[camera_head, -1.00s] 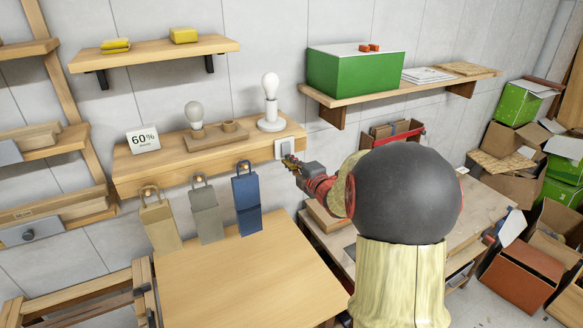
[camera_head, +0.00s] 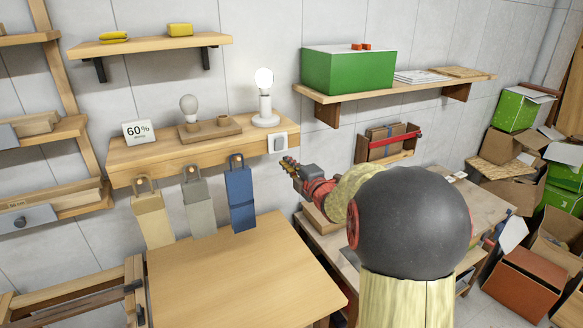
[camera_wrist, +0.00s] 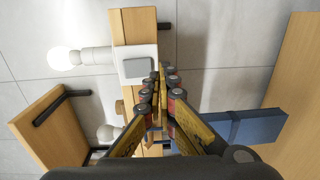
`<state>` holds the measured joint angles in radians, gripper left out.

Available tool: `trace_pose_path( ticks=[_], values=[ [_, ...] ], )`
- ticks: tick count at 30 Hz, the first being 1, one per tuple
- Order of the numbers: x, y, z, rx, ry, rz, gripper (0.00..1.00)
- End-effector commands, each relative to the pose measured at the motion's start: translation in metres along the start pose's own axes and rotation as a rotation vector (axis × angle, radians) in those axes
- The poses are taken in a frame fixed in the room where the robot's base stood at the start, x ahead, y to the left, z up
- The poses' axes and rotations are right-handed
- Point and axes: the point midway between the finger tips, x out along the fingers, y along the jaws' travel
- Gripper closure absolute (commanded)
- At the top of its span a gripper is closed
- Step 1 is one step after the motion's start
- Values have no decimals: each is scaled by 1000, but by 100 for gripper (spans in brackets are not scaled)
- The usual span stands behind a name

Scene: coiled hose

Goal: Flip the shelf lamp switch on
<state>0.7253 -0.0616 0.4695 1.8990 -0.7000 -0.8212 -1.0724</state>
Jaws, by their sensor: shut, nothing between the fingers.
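The shelf lamp (camera_head: 265,100) stands at the right end of the wooden shelf (camera_head: 160,163), its bulb glowing bright white. The white switch plate (camera_head: 270,143) with a grey rocker (camera_head: 278,142) is on the shelf's front edge, below the lamp. In the wrist view the plate and its dark rocker (camera_wrist: 136,67) lie just left of my fingertips, and the lamp (camera_wrist: 75,58) is at the upper left. My gripper (camera_head: 289,164) is shut and empty, a little to the right of and below the switch, apart from it in the head view.
Three bags, tan (camera_head: 153,218), grey (camera_head: 199,208) and blue (camera_head: 240,198), hang below the shelf. A wooden table (camera_head: 240,275) is below; a red-railed rack (camera_head: 388,143) is to the right.

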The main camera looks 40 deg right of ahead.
Motion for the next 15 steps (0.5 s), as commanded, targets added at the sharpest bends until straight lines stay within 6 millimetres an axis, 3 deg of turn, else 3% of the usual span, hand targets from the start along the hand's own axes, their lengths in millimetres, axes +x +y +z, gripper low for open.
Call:
trace_pose_path(
  ticks=[15],
  values=[
    [-83,-16,1,0,-3,0,100]
  ],
)
